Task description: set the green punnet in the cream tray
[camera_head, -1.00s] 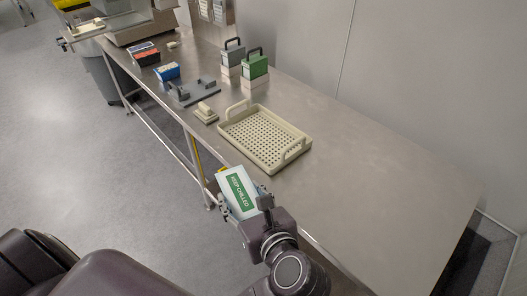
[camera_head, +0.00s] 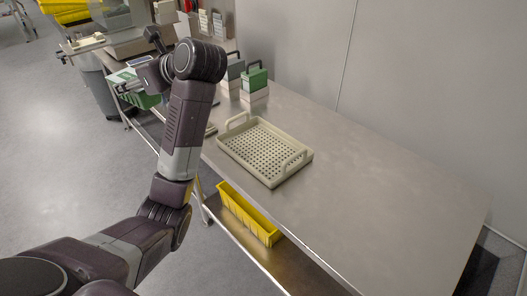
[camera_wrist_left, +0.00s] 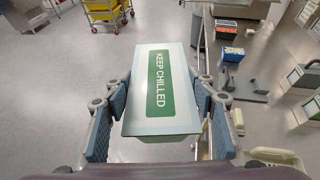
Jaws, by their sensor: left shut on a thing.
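The green punnet (camera_head: 147,101) has a white lid with a green KEEP CHILLED label; it fills the middle of the left wrist view (camera_wrist_left: 165,85). My left gripper (camera_head: 137,86) is shut on it, with one blue-grey finger pad on each side in the wrist view (camera_wrist_left: 160,108). It holds the punnet at the left edge of the table, left of and beyond the tray. The cream tray (camera_head: 238,163) rests on the table, perforated, with a raised handle at each end; it looks empty. My right gripper is not in view.
A green handled box (camera_head: 254,80) and a grey one (camera_head: 234,72) stand behind the tray. A yellow bin (camera_head: 247,214) sits on the lower shelf. A blue box (camera_wrist_left: 232,54) and a dark grey fixture (camera_wrist_left: 243,90) lie on the table. The table right of the tray is clear.

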